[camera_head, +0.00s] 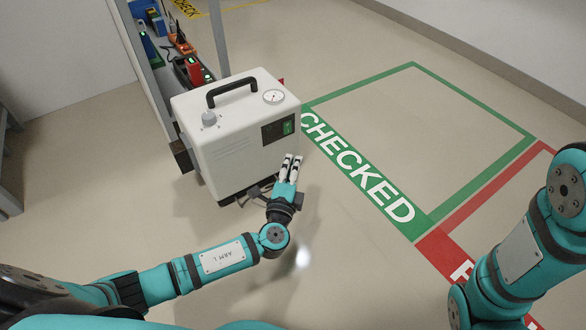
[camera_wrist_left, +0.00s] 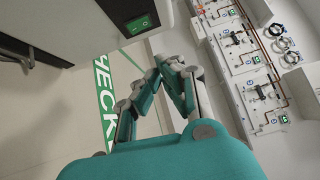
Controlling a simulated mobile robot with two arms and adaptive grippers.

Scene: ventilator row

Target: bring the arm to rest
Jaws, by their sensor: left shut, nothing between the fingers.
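My left gripper (camera_head: 290,168) is shut and empty. In the head view it is in front of the lower right part of the white ventilator unit (camera_head: 222,150), fingers pointing away from me; I cannot tell whether it touches the unit. My left arm (camera_head: 215,260) reaches in from the lower left, bent at the wrist. In the left wrist view the fingers (camera_wrist_left: 163,75) converge, with nothing between them. The unit's green-lit switch (camera_wrist_left: 138,24) shows at the top there. My right arm (camera_head: 520,255) shows at the right edge; its gripper is out of view.
The unit has a black handle (camera_head: 232,92), a gauge (camera_head: 273,97) and a knob (camera_head: 208,118). A shelf with coloured devices (camera_head: 188,68) stands behind it. A green "CHECKED" floor zone (camera_head: 357,167) lies right, mostly clear, beside a red-outlined zone (camera_head: 490,192). The wrist view shows wall panels with pipes (camera_wrist_left: 240,50).

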